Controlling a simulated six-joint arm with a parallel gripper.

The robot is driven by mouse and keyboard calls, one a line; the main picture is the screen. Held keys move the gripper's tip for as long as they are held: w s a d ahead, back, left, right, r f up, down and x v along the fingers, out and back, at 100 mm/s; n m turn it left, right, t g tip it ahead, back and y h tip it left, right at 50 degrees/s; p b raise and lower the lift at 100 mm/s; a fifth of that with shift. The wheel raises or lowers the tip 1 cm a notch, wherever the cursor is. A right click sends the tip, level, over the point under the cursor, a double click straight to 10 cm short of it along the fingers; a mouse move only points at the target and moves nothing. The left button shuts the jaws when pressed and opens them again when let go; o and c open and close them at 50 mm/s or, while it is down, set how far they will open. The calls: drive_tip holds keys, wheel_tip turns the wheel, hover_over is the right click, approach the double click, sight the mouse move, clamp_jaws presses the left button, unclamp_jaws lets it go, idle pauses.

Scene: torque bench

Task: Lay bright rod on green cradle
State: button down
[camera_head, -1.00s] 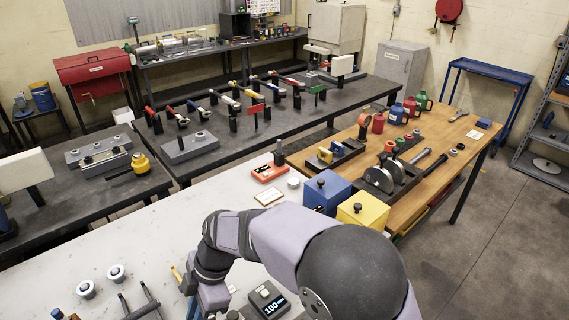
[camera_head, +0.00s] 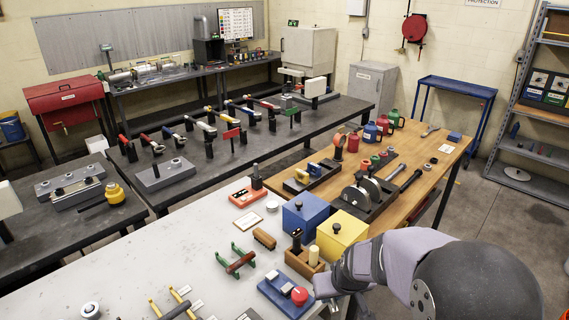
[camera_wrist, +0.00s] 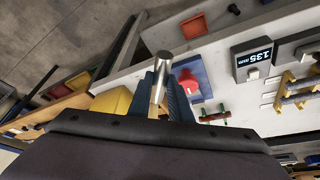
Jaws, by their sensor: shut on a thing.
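A bright metal rod (camera_wrist: 162,74) is held between the dark blue fingers of my gripper (camera_wrist: 160,98) in the wrist view. It sticks out past the fingertips, and its lower part is hidden between them. The green cradle (camera_head: 247,252) stands on the pale bench in the head view, with a reddish-brown bar at it. The cradle also shows in the wrist view (camera_wrist: 227,114), to the right of the gripper and apart from the rod. In the head view my arm reaches the bench's right edge, and the jaws cannot be made out there.
A blue base with a red button (camera_head: 299,296) stands close to my arm. A wooden holder (camera_head: 293,262), a blue box (camera_head: 306,212) and a yellow box (camera_head: 342,236) stand near it. A yellow cradle (camera_head: 182,292) is at lower left. Pale bench left of the green cradle is clear.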

drive_tip(key=shift+s+d+m+h, duration=0.1)
drive_tip(key=shift+d+m+h, duration=0.3)
drive_tip(key=shift+d+m, duration=0.9)
drive_tip(key=shift+d+n, duration=0.15)
drive_tip(key=shift+n, duration=0.15)
drive_tip(key=s+a+n+g+y, duration=0.1)
drive_tip(key=s+a+n+g, duration=0.1)
drive_tip(key=a+n, duration=0.5)
drive_tip(key=s+a+n+g+y, duration=0.2)
drive_tip(key=s+a+n, duration=0.3)
drive_tip(key=a, duration=0.9)
drive_tip(key=s+a+r+n+g+y, duration=0.1)
drive_tip(key=s+a+n, duration=0.2)
drive_tip(key=a+n, duration=0.5)
drive_tip(key=shift+s+a+r+n+g, duration=0.1)
drive_tip(key=shift+s+a+n+g, duration=0.1)
drive_tip(key=shift+a, duration=0.65)
drive_tip(key=shift+s+a+n+g, duration=0.2)
drive_tip(key=shift+a, duration=0.65)
drive_tip(key=s+a+r+n+g, duration=0.1)
drive_tip(key=s+a+n+g, duration=0.1)
drive_tip(key=s+a+n, duration=0.4)
drive_tip(key=shift+s+a+r+h, duration=0.2)
drive_tip(key=shift+s+a+h, duration=0.3)
drive_tip(key=shift+s, duration=0.55)
drive_tip(key=shift+a, duration=0.1)
drive_tip(key=shift+f+p, duration=1.35)
drive_tip(key=shift+f, duration=3.5)
